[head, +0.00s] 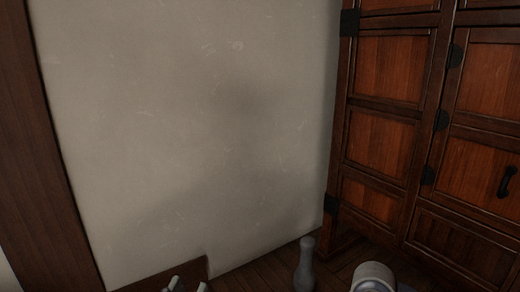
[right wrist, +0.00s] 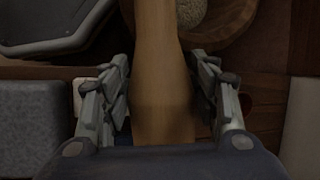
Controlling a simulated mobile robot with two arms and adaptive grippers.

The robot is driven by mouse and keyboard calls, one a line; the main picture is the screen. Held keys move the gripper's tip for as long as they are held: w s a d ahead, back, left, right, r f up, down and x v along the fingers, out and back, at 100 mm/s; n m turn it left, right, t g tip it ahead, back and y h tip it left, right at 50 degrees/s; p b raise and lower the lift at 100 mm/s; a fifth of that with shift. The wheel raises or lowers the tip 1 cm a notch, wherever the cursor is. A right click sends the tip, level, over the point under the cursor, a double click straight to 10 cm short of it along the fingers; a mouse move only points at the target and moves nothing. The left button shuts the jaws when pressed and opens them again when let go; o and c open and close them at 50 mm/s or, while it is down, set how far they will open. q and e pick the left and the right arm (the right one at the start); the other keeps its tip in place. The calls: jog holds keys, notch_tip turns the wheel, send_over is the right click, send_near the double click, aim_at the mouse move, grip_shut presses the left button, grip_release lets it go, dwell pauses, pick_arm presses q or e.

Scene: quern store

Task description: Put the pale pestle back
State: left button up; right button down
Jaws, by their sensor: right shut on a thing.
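In the right wrist view my right gripper (right wrist: 165,100) is shut on a long, smooth, tan wooden shaft, which I take to be the pale pestle (right wrist: 162,65). The shaft runs from the top edge of the picture down between the two fingers. Its far end is out of the picture and its near end is hidden by the gripper body. In the head view, pale tips that look like my left gripper (head: 188,285) just show at the bottom edge. Most of that gripper is cut off, so its opening is unclear.
A grey bottle-shaped thing (head: 305,268) stands upright at the bottom of the head view. A wooden cabinet (head: 382,140) with closed doors fills the right, beside a bare plaster wall (head: 180,120). The right wrist view shows a grey tray (right wrist: 60,45) and a round wooden vessel (right wrist: 235,42).

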notch_tip(320, 180, up, 14)
jog(key=s+n+g+h, duration=0.1)
jog(key=n+g, duration=0.2)
jog(key=n, duration=0.6)
jog(key=shift+s+a+r+g+h, duration=0.2)
jog(key=shift+s+a+g+h, duration=0.1)
jog(key=shift+a+h, duration=0.1)
